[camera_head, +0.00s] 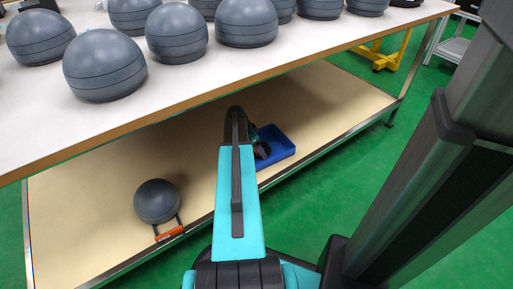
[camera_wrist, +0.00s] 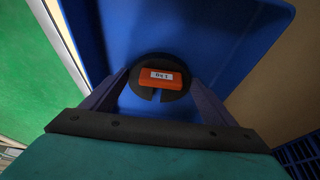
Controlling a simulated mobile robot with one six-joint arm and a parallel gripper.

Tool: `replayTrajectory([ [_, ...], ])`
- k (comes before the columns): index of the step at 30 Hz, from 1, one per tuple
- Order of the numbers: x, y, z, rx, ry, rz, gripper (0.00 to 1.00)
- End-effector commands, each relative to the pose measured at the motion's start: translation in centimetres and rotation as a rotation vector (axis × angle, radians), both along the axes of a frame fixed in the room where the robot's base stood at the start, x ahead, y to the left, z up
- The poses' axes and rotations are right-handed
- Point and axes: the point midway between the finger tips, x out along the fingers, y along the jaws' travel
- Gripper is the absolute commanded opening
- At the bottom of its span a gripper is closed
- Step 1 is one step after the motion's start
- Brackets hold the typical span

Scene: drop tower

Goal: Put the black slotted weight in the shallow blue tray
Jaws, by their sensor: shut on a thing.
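The black slotted weight (camera_wrist: 143,89) shows in the wrist view as a dark disc with a slot and an orange label marked 1 kg, upside down. My gripper (camera_wrist: 160,80) is shut on it, one finger at each side. The shallow blue tray (camera_wrist: 215,28) lies behind and around the weight in that view. I cannot tell whether the weight touches the tray's floor. In the head view the blue tray (camera_head: 281,146) sits on the lower shelf. My arm hides its left part and most of the gripper there, and I cannot clearly make out the weight.
The lower shelf (camera_head: 335,92) lies under a white tabletop (camera_head: 190,88) with several grey domes (camera_head: 105,65). The shelf between dome and tray is partly hidden by my arm.

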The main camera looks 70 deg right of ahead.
Motion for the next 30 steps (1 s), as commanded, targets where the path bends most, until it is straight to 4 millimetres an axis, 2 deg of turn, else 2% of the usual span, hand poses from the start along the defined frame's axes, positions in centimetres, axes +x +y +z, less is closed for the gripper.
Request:
replayTrajectory([
  [1,0.0,-0.1,0.0,-0.002,0.0,0.0,0.23],
  [2,0.0,0.0,-0.1,0.0,0.0,0.0,0.85],
  [4,0.0,0.0,-0.1,0.0,0.0,0.0,0.97],
  [17,0.0,0.0,0.3,0.0,0.0,-0.001,0.99],
  [23,0.3,0.5,1.9,0.0,0.0,-0.001,0.99],
  [30,1.1,1.6,5.3,-0.001,-0.001,0.0,0.99],
])
